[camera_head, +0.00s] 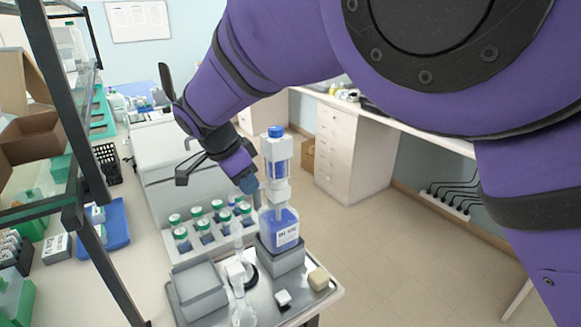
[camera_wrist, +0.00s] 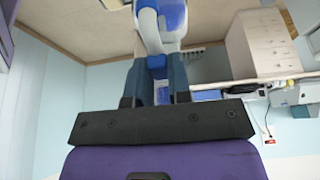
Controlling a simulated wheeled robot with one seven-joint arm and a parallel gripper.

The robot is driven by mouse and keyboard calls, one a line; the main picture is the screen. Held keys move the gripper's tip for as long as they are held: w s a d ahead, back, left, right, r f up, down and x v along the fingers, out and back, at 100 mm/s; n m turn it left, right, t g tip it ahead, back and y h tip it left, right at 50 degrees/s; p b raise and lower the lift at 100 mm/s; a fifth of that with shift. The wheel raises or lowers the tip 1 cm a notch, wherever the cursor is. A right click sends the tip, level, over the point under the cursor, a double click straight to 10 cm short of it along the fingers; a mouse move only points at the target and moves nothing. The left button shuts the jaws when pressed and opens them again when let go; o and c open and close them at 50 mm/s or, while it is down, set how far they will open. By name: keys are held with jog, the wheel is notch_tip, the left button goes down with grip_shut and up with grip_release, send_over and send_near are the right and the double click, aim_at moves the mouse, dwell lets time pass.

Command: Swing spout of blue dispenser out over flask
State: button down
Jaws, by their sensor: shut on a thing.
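The blue dispenser (camera_head: 280,188) stands upright on a grey block, with a blue cap on top, a white column and blue liquid in its lower bottle. My gripper (camera_head: 249,184) is at its left side, at mid-height. In the wrist view my gripper (camera_wrist: 158,62) is shut on the slim white and blue spout (camera_wrist: 151,33), which lies between the fingers. The dispenser body (camera_wrist: 174,14) is just beyond it. A clear glass vessel, apparently the flask (camera_head: 239,306), stands lower left of the dispenser, partly behind white parts. The spout's tip is hard to make out.
A rack of green-capped bottles (camera_head: 206,226) stands close behind, left of the dispenser. Shelf posts (camera_head: 62,110) rise at left. Open floor (camera_head: 350,230) lies right.

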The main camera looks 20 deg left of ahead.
dwell(0.3)
jog(key=c, duration=1)
grip_release()
jog(key=shift+c, duration=0.2)
jog(key=v, duration=1)
jog(key=shift+r, duration=0.3)
jog(key=shift+a, duration=0.1)
